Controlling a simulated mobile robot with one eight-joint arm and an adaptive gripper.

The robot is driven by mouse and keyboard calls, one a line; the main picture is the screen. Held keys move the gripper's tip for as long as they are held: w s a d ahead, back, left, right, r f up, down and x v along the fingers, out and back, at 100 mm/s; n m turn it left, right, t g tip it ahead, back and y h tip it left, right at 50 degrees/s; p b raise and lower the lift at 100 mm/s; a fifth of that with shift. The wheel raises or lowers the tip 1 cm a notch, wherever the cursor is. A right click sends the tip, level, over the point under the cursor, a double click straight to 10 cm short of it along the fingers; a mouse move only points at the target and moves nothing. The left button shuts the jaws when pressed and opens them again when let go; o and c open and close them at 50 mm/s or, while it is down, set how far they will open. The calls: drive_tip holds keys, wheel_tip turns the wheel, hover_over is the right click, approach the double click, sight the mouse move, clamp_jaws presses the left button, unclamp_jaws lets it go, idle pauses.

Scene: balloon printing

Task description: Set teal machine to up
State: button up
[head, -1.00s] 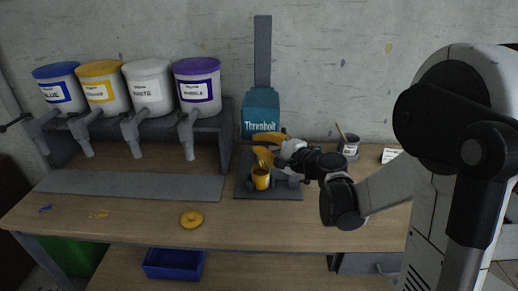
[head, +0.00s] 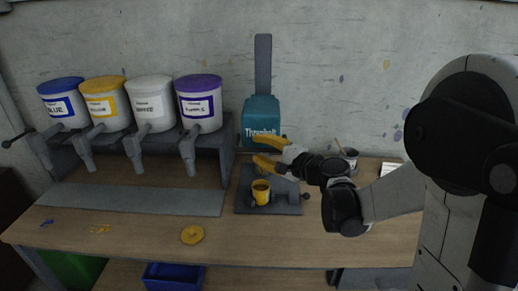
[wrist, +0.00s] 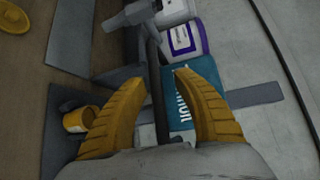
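The teal machine (head: 262,118) stands against the wall, with a grey column above it and a grey base (head: 285,207) below. A yellow cup (head: 261,192) stands upright on the base; it also shows at the left of the wrist view (wrist: 76,121). My gripper (head: 262,153) is open in front of the machine, above the cup. In the wrist view its two yellow fingers (wrist: 160,76) are spread, with the teal body (wrist: 178,95) behind them. A dark bar (wrist: 156,90) runs between the fingers; whether they touch it I cannot tell.
Several lidded dispensers stand left on a grey rack, the purple-lidded one (head: 201,105) nearest the machine. A yellow lid (head: 193,234) lies on the table front. A dark can (head: 349,158) stands right, behind my arm. The front tabletop is mostly clear.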

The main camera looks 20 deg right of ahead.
drive_tip(key=v, duration=1.1)
drive_tip(key=shift+s+d, duration=0.15)
drive_tip(key=shift+s, duration=0.25)
drive_tip(key=s+a+f+n+g+h+b, duration=0.1)
drive_tip(key=s+a+f+n+g+h, duration=0.1)
drive_tip(key=s+a+f+n+g, duration=0.55)
drive_tip(key=s+d+f+n+h+b, duration=0.1)
drive_tip(key=s+n+h, duration=0.4)
drive_tip(key=s, duration=0.7)
drive_tip(key=shift+d+f+n+h, duration=0.3)
drive_tip(key=shift+d+f+n, duration=0.2)
drive_tip(key=shift+n, duration=0.35)
